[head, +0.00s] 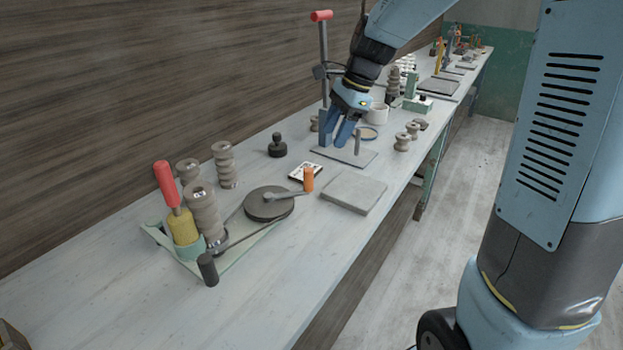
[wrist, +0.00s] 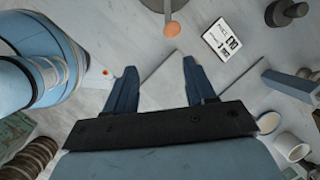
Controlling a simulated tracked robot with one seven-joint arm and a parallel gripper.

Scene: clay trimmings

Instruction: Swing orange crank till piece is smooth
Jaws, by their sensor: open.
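The orange crank handle (head: 308,179) stands upright at the end of a grey arm joined to a dark round wheel (head: 269,203). In the wrist view the orange handle (wrist: 173,29) shows at the top, beyond my fingertips. A belt runs from the wheel towards a ribbed grey-brown clay piece (head: 206,214) on a pale green base (head: 188,262). Its surface is too small to judge for smoothness. My gripper (head: 333,145) is open, pointing down behind and right of the handle, apart from it. In the wrist view nothing is between my fingers (wrist: 159,66).
A red-handled yellow tool (head: 182,226) stands left of the clay piece, with more ribbed pieces (head: 223,164) behind. A grey slab (head: 352,191) lies right of the handle. A tall red-topped lever (head: 323,60) rises beside my gripper. The bench front left is clear.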

